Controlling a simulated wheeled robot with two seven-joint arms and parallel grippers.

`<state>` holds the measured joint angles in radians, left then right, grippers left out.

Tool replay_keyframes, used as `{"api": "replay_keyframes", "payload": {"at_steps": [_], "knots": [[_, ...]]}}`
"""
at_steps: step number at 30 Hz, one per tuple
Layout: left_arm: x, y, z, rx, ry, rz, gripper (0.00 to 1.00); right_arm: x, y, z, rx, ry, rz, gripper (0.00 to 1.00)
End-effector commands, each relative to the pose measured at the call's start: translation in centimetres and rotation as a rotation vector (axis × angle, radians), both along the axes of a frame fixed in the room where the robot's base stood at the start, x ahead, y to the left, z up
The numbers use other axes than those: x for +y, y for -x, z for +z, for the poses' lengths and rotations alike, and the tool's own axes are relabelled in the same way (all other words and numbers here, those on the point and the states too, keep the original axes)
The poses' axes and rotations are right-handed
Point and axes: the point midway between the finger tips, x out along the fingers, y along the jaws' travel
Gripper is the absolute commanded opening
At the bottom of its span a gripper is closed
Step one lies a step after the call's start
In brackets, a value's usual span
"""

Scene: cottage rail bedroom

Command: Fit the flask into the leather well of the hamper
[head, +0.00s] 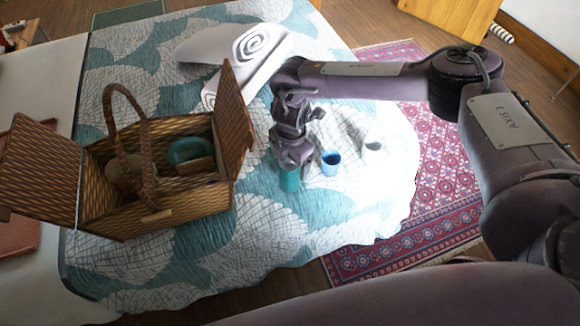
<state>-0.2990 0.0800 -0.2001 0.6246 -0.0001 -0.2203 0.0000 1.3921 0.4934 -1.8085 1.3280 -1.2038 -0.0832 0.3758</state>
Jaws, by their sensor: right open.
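The wicker hamper (150,215) stands at the left of the bed with both lids open and its handle upright. A teal cylinder, which looks like the flask (289,181), stands on the bed cover to the right of the hamper. My right gripper (292,163) is open and points down right over the flask, its fingers at the flask's upper end. Whether the fingers touch it I cannot tell. A brown piece (196,166) inside the hamper may be the leather well; its opening is not clear. My left gripper is out of view.
A teal round item (188,149) and a beige round item (124,172) lie in the hamper. A blue cup (330,163) and a white cup (372,147) stand right of the flask. The cover in front is clear.

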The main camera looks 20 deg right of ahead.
Motion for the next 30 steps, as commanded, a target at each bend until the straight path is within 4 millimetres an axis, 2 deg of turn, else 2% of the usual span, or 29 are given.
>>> {"api": "replay_keyframes", "payload": {"at_steps": [4,11,25,30], "knots": [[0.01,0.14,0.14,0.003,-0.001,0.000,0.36,0.06,-0.04,-1.26,0.000,0.000,0.001,0.81],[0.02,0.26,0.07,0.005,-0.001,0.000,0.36,0.03,-0.06,-1.40,-0.001,0.000,0.001,0.81],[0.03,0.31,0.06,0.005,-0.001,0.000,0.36,0.03,-0.06,-1.36,-0.001,0.000,0.000,0.20],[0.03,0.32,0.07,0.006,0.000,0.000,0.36,0.06,-0.12,-1.28,-0.003,-0.001,0.000,0.19]]}}
